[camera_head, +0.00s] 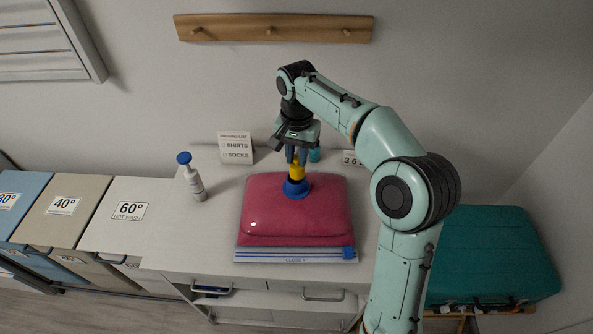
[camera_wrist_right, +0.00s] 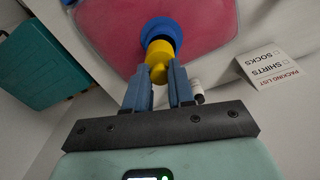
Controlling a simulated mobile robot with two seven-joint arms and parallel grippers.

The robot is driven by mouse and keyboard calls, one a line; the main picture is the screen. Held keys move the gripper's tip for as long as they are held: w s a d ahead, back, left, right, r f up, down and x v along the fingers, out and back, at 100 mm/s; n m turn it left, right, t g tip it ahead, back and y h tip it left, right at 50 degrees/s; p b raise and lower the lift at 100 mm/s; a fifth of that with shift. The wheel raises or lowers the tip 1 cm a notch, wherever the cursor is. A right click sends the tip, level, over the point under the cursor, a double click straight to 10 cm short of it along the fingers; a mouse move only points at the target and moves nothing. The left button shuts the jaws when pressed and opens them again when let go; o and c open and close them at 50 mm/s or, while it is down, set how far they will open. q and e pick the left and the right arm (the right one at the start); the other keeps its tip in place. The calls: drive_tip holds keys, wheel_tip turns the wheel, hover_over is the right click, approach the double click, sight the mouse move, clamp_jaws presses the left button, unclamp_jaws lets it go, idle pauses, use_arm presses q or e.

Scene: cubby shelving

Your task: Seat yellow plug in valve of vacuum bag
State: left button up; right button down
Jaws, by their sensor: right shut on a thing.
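The red vacuum bag (camera_head: 298,218) lies on the white cabinet top, with a blue zip strip along its front edge. Its round blue valve (camera_head: 296,188) stands on the bag's upper face, and it shows in the right wrist view (camera_wrist_right: 160,30). The yellow plug (camera_head: 297,171) is upright at the valve, its lower end at the blue ring; I cannot tell how deep it sits. In the right wrist view the plug (camera_wrist_right: 158,58) is between the blue fingertips. My right gripper (camera_head: 297,158) points down over the valve and is shut on the plug. My left gripper is not in view.
A white and blue pump bottle (camera_head: 192,178) stands left of the bag. Hampers (camera_head: 114,215) line the left; a teal suitcase (camera_head: 490,255) is at right.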

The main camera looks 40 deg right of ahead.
sight(296, 167)
wheel_tip(296, 167, down, 5)
drive_tip(key=shift+w+f+b, duration=0.15)
drive_tip(key=shift+f+b, duration=0.05)
drive_tip(key=shift+b, duration=0.2)
drive_tip(key=c, duration=1)
unclamp_jaws()
drive_tip(key=shift+w, duration=0.1)
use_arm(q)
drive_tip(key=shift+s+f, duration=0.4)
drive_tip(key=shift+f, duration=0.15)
use_arm(e)
drive_tip(key=shift+o, duration=0.2)
drive_tip(key=shift+r, duration=0.15)
wheel_tip(296, 167, up, 11)
drive_tip(key=shift+r+p, duration=0.1)
drive_tip(key=shift+p, duration=1.15)
drive_tip(key=shift+r, duration=0.35)
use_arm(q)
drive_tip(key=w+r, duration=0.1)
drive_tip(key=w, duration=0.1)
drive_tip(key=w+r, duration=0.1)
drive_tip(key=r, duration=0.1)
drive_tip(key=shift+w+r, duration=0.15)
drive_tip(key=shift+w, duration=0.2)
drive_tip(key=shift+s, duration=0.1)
